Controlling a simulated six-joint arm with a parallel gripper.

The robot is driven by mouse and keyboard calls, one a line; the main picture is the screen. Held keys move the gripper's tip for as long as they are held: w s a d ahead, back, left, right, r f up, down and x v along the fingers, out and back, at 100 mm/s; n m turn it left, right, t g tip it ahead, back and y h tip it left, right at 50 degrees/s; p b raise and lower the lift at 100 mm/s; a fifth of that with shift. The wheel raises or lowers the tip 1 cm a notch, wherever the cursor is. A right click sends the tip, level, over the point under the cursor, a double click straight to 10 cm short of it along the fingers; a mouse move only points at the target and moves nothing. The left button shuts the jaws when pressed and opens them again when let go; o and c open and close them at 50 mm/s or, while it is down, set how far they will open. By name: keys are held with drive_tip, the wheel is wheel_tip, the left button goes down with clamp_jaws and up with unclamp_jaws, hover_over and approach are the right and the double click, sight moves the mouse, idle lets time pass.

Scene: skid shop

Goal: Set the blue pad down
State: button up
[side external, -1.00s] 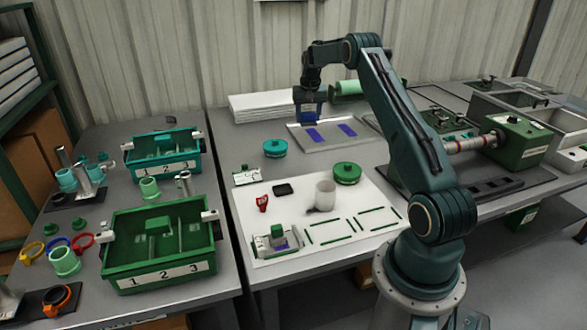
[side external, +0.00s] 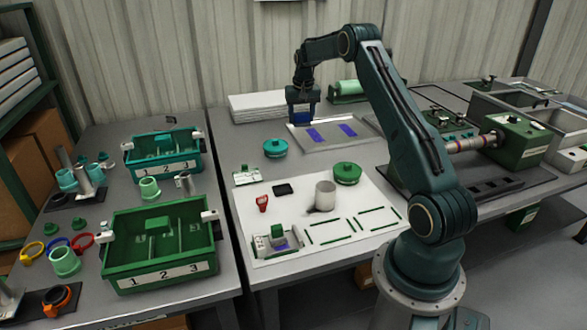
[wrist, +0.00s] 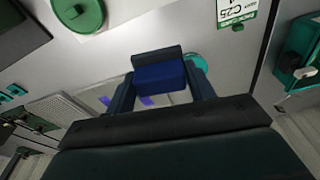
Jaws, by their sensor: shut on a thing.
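My gripper (side external: 302,112) is shut on the blue pad (wrist: 158,76). In the wrist view the pad sits between the two fingers, with a dark grey piece along its top. In the side view the pad (side external: 301,97) is partly hidden by the fingers. My gripper is near the back-left corner of a flat metal tray (side external: 327,147), apparently above the table. Two purple-blue rectangles (side external: 348,130) lie on the tray. Whether the pad touches anything below is unclear.
A teal round piece (side external: 275,148) and a green round piece (side external: 347,173) stand in front of the tray. White stacked sheets (side external: 258,105) lie behind left, and a green roll (side external: 348,89) behind right.

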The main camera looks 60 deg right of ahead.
drive_tip(key=a+r+n, duration=0.1)
drive_tip(key=a+r, duration=0.1)
drive_tip(key=a, duration=1.1)
wheel_tip(320, 180, down, 15)
drive_tip(key=shift+w+a+f, duration=0.15)
drive_tip(key=shift+w, duration=0.2)
drive_tip(key=shift+f, duration=2.15)
drive_tip(key=shift+f, duration=0.6)
drive_tip(key=o, duration=1)
drive_tip(key=shift+c, duration=0.2)
drive_tip(key=shift+r, duration=0.15)
